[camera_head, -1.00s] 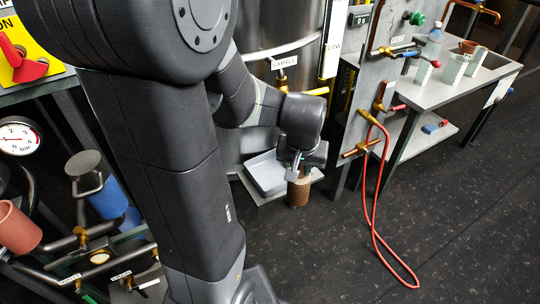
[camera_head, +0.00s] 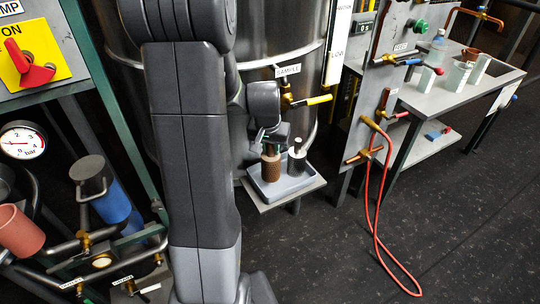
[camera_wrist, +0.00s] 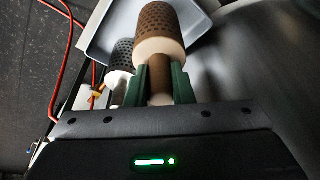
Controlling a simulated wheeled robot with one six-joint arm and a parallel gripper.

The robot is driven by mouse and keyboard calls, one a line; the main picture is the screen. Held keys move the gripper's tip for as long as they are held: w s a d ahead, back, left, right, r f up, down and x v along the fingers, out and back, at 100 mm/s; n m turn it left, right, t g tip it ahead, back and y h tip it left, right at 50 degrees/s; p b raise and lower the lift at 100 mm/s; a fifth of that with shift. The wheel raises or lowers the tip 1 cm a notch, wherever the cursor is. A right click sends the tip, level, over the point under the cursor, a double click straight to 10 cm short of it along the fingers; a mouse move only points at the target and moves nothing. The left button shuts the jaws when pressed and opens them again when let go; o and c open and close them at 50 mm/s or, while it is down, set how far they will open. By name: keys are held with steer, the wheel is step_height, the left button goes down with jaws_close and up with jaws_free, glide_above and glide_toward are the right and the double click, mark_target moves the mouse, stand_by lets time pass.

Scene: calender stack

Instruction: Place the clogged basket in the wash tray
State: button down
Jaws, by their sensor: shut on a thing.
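The brown perforated basket (camera_head: 271,168), which looks clogged, is in my gripper (camera_head: 270,140). In the wrist view the green fingers (camera_wrist: 160,83) are closed on the brown handle of this basket (camera_wrist: 166,22), below its cream collar. The basket hangs upright, perforated end down, over the left part of the shallow grey wash tray (camera_head: 310,183). I cannot tell whether its lower end touches the tray floor. The tray also shows behind the basket in the wrist view (camera_wrist: 98,38).
A second, grey basket (camera_head: 297,162) with a pale collar stands at the tray's right side, close to the brown one; it also shows in the wrist view (camera_wrist: 121,53). A steel vessel (camera_head: 285,40) rises behind. A red hose (camera_head: 374,215) hangs right.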

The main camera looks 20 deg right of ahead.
mark_target(270, 155)
steer(key=shift+a+x, duration=0.15)
steer(key=shift+x, duration=0.75)
steer(key=shift+a+x, duration=0.15)
steer(key=shift+x, duration=0.75)
steer(key=shift+s+f, duration=0.15)
steer(key=shift+f+b, duration=0.15)
steer(key=shift+b, duration=0.2)
steer(key=c, duration=1.3)
jaws_free()
steer(key=shift+o, duration=0.2)
steer(key=p+v, duration=0.1)
steer(key=v, duration=1.1)
steer(key=shift+r+p, duration=0.25)
steer(key=shift+p, duration=0.15)
